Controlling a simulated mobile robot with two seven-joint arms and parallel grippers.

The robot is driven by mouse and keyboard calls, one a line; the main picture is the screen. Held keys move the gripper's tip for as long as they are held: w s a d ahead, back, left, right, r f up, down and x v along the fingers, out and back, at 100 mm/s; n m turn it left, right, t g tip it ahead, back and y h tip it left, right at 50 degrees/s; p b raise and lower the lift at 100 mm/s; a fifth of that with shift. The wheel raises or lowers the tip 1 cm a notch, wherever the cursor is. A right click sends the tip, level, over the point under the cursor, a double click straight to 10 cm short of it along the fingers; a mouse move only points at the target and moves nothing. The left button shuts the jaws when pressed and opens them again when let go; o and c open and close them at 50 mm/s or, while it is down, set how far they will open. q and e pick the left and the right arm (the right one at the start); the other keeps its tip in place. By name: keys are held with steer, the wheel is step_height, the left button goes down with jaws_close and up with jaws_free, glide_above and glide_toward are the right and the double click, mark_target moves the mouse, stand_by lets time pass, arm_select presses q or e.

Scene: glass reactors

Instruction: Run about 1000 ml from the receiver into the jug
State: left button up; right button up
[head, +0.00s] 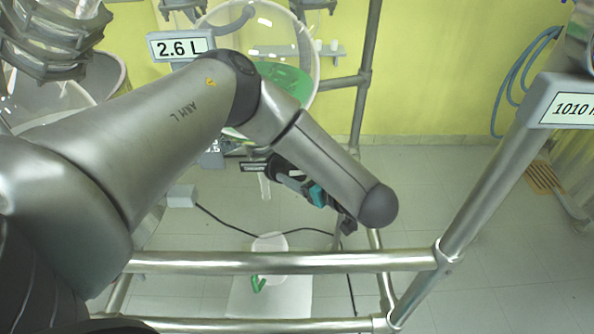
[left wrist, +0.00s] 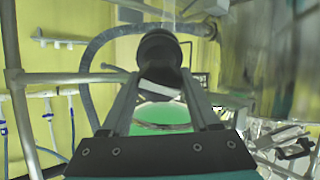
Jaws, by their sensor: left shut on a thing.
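The receiver (head: 285,83) is a round glass vessel at the top middle of the head view, with green liquid in its lower part. Its display (head: 181,48) reads 2.6 L. A pale outlet spout (head: 265,187) points down below it. The jug (head: 270,243) is whitish, with a green handle, and stands low beneath the spout. My left gripper (head: 262,168) is below the receiver, partly hidden by my arm. In the left wrist view its fingers (left wrist: 160,85) are shut on a dark, rounded valve handle (left wrist: 160,48). I cannot tell whether liquid is running. My right gripper is out of view.
Metal rails (head: 280,262) cross in front of the jug. A white plate (head: 285,300) lies by the jug. A second display (head: 572,110) at right reads 1010, its unit cut off. A black cable (head: 225,222) runs behind. The floor at right is mostly clear.

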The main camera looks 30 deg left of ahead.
arm_select(q)
steer(key=shift+n, duration=0.4)
steer(key=n+g, duration=0.1)
steer(key=n, duration=0.5)
steer(key=shift+b, duration=0.4)
steer(key=n, duration=0.6)
steer(key=shift+n+g+b, duration=0.3)
steer(key=shift+g+b, duration=0.1)
steer(key=n+h, duration=0.1)
steer(key=n, duration=0.9)
steer(key=shift+n+h, duration=0.4)
steer(key=o, duration=1.4)
